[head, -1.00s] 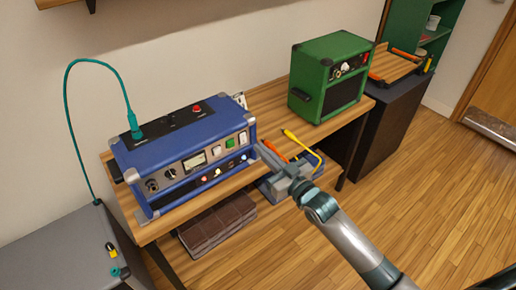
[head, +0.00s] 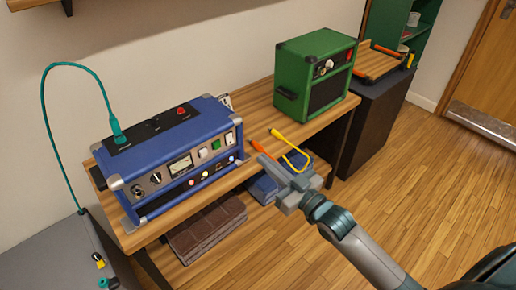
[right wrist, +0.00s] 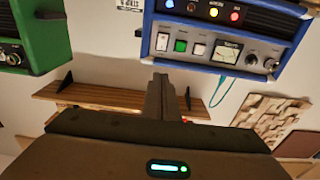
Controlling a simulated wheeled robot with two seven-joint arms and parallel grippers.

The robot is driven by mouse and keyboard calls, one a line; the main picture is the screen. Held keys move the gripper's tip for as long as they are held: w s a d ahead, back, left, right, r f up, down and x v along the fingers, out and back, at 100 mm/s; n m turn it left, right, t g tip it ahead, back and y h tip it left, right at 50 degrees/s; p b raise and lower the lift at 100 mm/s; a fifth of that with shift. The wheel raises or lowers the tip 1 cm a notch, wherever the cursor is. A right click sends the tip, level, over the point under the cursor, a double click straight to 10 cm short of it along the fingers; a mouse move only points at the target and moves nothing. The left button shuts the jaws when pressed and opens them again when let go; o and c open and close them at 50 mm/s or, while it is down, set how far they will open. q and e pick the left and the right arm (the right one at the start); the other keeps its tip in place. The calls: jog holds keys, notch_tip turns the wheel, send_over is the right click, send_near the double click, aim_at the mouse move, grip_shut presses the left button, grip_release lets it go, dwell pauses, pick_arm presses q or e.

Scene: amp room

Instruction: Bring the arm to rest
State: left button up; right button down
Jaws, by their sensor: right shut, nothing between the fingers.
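My right arm comes in from the lower right in the head view. Its gripper (head: 268,165) is shut and empty, held out in front of the table near the right end of the blue amp (head: 172,168), with a small gap in the picture between them. In the right wrist view the shut fingers (right wrist: 161,97) point away from the camera, and the amp (right wrist: 205,45) appears upside down beyond them. My left gripper is not in view.
The wooden table (head: 262,112) also bears a green amp (head: 315,75). A teal cable (head: 45,110) runs from the blue amp to a grey cabinet (head: 60,255). An orange and a yellow cable (head: 297,152) lie near my gripper. Open floor (head: 430,190) is at right.

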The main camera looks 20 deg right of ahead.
jog(key=s+d+f+m+g+h, duration=0.1)
jog(key=s+f+g, duration=0.15)
jog(key=f, duration=0.95)
jog(key=s+d+f+g+h, duration=0.1)
jog(key=s+f+h, duration=0.15)
jog(key=f, duration=0.95)
jog(key=s+d+f+m+g+h, duration=0.1)
jog(key=s+f+g, duration=0.15)
jog(key=f, duration=1.05)
jog(key=s+a+f+g, duration=0.2)
jog(key=s+f+g, duration=0.1)
jog(key=s+f, duration=0.9)
jog(key=s+a+f+g, duration=0.3)
jog(key=s+f, duration=0.9)
jog(key=s, duration=0.5)
jog(key=shift+a+f+n+g+h, duration=0.3)
jog(key=shift+g+h, duration=0.05)
jog(key=shift+g, duration=0.05)
